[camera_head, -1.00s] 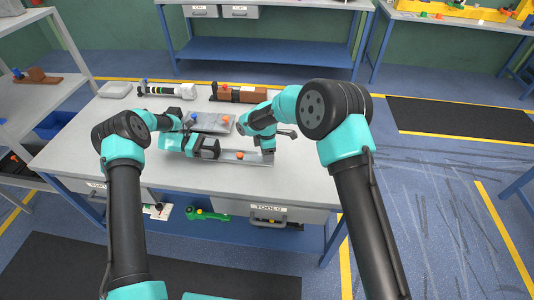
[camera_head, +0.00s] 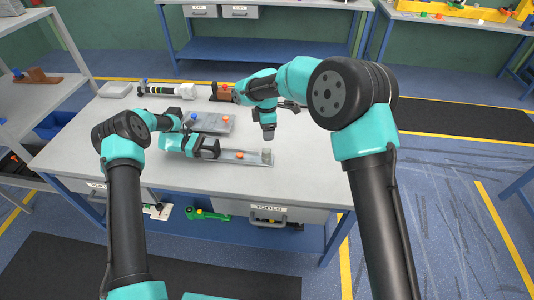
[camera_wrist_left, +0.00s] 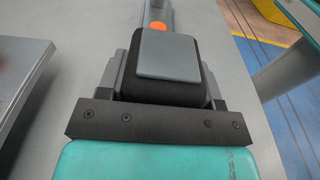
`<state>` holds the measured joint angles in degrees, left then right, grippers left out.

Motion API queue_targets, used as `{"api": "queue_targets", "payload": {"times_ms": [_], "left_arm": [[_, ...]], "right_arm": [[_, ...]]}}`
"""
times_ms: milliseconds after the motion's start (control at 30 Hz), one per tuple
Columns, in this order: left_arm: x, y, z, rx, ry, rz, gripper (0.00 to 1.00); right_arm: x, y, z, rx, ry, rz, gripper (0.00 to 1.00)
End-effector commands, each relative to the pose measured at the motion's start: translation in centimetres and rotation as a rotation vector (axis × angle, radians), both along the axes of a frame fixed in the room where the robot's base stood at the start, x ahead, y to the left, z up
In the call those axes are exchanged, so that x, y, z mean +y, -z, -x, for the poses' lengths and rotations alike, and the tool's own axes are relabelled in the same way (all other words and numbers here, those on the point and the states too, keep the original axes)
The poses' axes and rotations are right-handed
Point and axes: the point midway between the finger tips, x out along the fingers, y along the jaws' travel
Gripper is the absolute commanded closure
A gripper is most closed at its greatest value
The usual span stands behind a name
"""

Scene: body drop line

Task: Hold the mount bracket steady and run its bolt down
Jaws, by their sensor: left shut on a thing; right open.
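The mount bracket (camera_head: 250,162) is a long flat grey strip lying on the table, with an orange bolt head (camera_head: 239,155) on it and a small raised end at the right. In the left wrist view the orange bolt head (camera_wrist_left: 158,28) shows on the strip, just beyond my gripper. My left gripper (camera_head: 217,150) is shut on the bracket's left end; its fingertips and the held part are mostly hidden. My right gripper (camera_head: 268,135) is open and empty, pointing down above and behind the bracket's right end, apart from it.
The table (camera_head: 310,170) is clear on the right.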

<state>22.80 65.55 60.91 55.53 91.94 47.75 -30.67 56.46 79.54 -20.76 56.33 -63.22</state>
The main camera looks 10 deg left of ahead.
Motion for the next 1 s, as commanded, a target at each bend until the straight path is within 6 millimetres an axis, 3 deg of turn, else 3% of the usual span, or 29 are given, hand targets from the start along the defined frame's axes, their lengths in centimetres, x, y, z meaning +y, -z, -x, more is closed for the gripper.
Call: {"api": "queue_targets", "payload": {"times_ms": [300, 333, 633, 1000], "left_arm": [[0.01, 0.21, 0.07, 0.003, 0.000, -0.001, 0.77], [0.01, 0.21, 0.07, 0.003, 0.000, -0.001, 0.40], [0.00, 0.08, 0.03, 0.001, 0.000, 0.000, 0.11], [0.51, -0.02, -0.02, 0.000, -0.001, 0.000, 0.11]], "right_arm": [[0.00, 0.04, 0.00, 0.000, 0.000, 0.000, 0.31], [0.00, 0.05, 0.00, 0.000, 0.000, 0.000, 0.31], [0.00, 0.05, -0.01, 0.000, 0.000, 0.000, 0.31], [0.00, 0.05, -0.01, 0.000, 0.000, 0.000, 0.31]]}}
